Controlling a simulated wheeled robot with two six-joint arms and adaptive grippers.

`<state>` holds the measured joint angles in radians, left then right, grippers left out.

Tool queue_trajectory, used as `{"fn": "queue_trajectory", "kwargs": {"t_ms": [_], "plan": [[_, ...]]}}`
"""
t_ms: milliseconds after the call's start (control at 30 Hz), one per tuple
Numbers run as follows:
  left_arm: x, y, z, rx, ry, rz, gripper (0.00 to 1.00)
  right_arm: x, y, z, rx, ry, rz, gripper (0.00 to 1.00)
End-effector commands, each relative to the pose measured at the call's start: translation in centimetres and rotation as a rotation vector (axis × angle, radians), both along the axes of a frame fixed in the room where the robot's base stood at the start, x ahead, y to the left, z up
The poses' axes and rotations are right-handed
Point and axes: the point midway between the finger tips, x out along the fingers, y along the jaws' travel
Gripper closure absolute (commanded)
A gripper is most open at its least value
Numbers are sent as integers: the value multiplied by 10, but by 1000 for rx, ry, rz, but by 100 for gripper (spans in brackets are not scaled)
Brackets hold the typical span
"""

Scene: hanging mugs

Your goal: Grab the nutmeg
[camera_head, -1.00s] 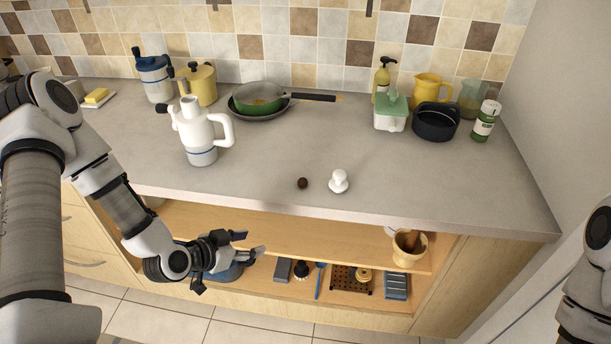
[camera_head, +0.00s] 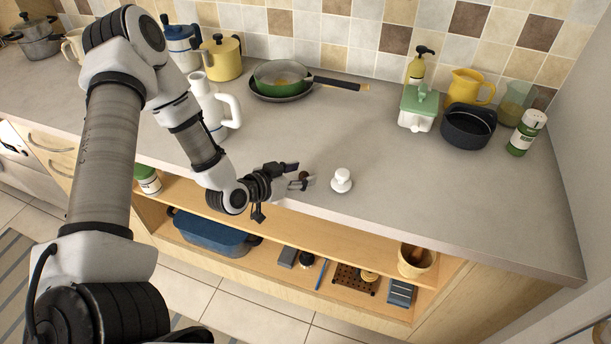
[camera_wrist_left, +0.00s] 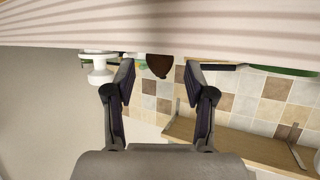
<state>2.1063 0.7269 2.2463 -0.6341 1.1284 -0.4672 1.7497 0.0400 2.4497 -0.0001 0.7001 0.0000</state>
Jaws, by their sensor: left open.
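The nutmeg (camera_head: 304,175) is a small dark brown ball on the grey counter near its front edge. It also shows in the left wrist view (camera_wrist_left: 159,65), between and slightly beyond the fingertips. My left gripper (camera_head: 299,177) is open at the counter's front edge, with its fingers pointing right at the nutmeg. In the left wrist view the open fingers (camera_wrist_left: 159,75) stand on either side of the nutmeg with gaps, and do not grip it. My right gripper is not in view.
A white knob-like object (camera_head: 341,180) stands just right of the nutmeg; it also shows in the left wrist view (camera_wrist_left: 99,70). A white jug (camera_head: 229,112) stands behind my left arm. A green pan (camera_head: 281,77) is farther back.

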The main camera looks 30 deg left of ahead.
Motion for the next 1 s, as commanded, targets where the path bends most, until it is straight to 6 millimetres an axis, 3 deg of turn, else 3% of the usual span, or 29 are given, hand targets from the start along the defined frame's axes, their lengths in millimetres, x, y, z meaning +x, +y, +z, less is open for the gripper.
{"fn": "queue_trajectory", "kwargs": {"t_ms": [100,333,367,400,500,1000], "plan": [[14,-3,-6,4,-1,-2,45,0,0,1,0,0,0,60],[17,-3,-7,-1,0,2,45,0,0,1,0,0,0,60],[17,-3,-7,-1,0,2,49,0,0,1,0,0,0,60],[17,-3,-7,-1,0,2,63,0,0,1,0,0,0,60],[17,-3,-7,-1,0,1,88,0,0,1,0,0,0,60],[17,-3,-3,-1,-1,3,89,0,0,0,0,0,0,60]]}}
